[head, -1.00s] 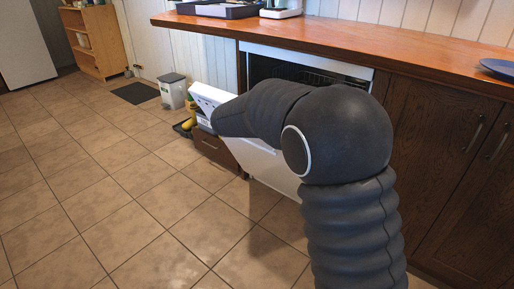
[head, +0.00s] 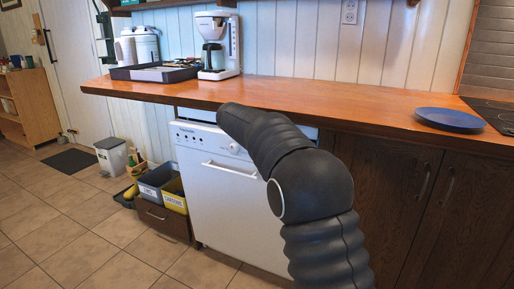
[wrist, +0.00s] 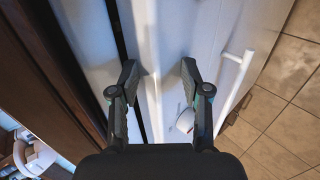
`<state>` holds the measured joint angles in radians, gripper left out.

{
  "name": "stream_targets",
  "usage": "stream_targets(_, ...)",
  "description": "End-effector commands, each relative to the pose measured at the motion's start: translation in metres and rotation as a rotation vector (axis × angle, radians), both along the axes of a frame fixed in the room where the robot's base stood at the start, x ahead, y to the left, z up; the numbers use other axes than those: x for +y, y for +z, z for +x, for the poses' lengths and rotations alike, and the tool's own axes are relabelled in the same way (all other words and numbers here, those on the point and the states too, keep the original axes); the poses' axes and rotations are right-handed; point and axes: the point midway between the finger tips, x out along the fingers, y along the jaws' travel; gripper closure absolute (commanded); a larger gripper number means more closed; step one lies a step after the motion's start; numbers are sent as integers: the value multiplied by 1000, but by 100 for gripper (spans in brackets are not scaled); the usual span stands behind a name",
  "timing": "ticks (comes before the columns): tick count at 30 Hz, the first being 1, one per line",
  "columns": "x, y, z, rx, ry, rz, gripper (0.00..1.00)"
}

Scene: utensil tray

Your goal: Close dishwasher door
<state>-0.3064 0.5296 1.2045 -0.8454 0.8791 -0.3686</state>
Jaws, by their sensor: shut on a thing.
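The white dishwasher door (head: 215,195) stands nearly upright below the wooden counter in the head view, with its control panel and handle facing the room. Its top still seems slightly forward of the cabinet. My arm covers its right part and hides my gripper in the head view. In the wrist view my gripper (wrist: 160,77) is shut on the upper edge of the door (wrist: 154,100), one finger on each side. The white door handle (wrist: 235,88) shows to the right of the fingers. A dark gap runs along the left.
The wooden counter (head: 330,101) overhangs the door and holds a black tray (head: 155,72), a coffee maker (head: 217,48) and a blue plate (head: 449,119). Sorting bins (head: 160,186) stand left of the dishwasher. The tiled floor (head: 75,235) in front is clear.

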Motion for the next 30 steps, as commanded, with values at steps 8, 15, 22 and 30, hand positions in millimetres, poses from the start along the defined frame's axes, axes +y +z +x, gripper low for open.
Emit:
stream_targets(8,9,-21,2,44,8,8,100)
stream_targets(15,16,-21,2,42,16,9,100)
stream_targets(22,17,-21,2,41,19,9,19)
stream_targets(30,10,-16,3,34,13,8,19)
